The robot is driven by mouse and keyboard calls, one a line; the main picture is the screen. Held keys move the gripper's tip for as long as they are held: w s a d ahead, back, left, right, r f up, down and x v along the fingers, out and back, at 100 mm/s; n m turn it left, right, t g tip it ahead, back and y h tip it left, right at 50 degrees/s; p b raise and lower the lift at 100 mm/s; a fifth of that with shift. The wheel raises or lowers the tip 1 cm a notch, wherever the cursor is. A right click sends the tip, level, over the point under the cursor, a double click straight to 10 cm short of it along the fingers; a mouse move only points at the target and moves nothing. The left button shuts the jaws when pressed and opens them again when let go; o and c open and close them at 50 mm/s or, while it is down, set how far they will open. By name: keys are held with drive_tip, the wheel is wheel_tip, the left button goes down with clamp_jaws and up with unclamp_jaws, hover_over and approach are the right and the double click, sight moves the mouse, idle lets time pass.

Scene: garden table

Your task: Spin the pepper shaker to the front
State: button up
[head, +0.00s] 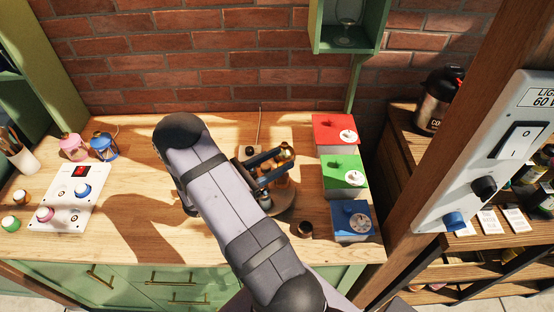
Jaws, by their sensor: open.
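A round wooden turntable (287,206) stands on the wooden counter, largely hidden behind my arm. A few small items stand on it, among them an amber-coloured one (286,151) at the back. I cannot tell which of them is the pepper shaker. My gripper (281,162) is open, with its blue-grey fingers reaching right over the turntable, close to these items. I cannot tell whether a finger touches any of them.
Red (330,126), green (340,166) and blue (346,208) boxes with dials stand close on the right. A small dark cup (305,229) sits in front of the turntable. A white control panel (62,205) and pink and blue lanterns stand left. Bare counter lies left of my arm.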

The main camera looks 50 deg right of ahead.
drive_tip(key=shift+c, duration=0.4)
clamp_jaws()
drive_tip(key=shift+w+r+n+t, duration=0.1)
drive_tip(key=shift+w+n+t, duration=0.2)
drive_tip(key=shift+n+t, duration=0.75)
drive_tip(key=shift+w+n+t, duration=0.25)
drive_tip(key=shift+n+t, duration=0.3)
drive_tip(key=shift+t, duration=0.85)
drive_tip(key=shift+w+r+n+t, duration=0.1)
drive_tip(key=shift+w+n+t, duration=0.2)
drive_tip(key=shift+n+t, duration=0.75)
drive_tip(key=shift+w+a+n+t+y+b, duration=0.1)
drive_tip(key=shift+w+n+t+y+b, duration=0.25)
drive_tip(key=shift+t, duration=0.5)
drive_tip(key=shift+n+t+y, duration=0.25)
drive_tip(key=shift+n+t, duration=0.3)
drive_tip(key=shift+t, duration=0.35)
drive_tip(key=shift+w+a+n+t+y+b, duration=0.1)
drive_tip(key=shift+w+n+t+y+b, duration=0.25)
drive_tip(key=shift+t, duration=0.5)
drive_tip(key=shift+w+a+n+t+y, duration=0.1)
drive_tip(key=shift+n+t+y, duration=0.45)
drive_tip(key=shift+n+t, duration=0.25)
drive_tip(key=shift+w+a+n+t+y, duration=0.1)
drive_tip(key=shift+n+t+y, duration=0.45)
drive_tip(key=shift+t, duration=0.35)
drive_tip(key=shift+o, duration=0.4)
unclamp_jaws()
drive_tip(key=shift+f, duration=0.1)
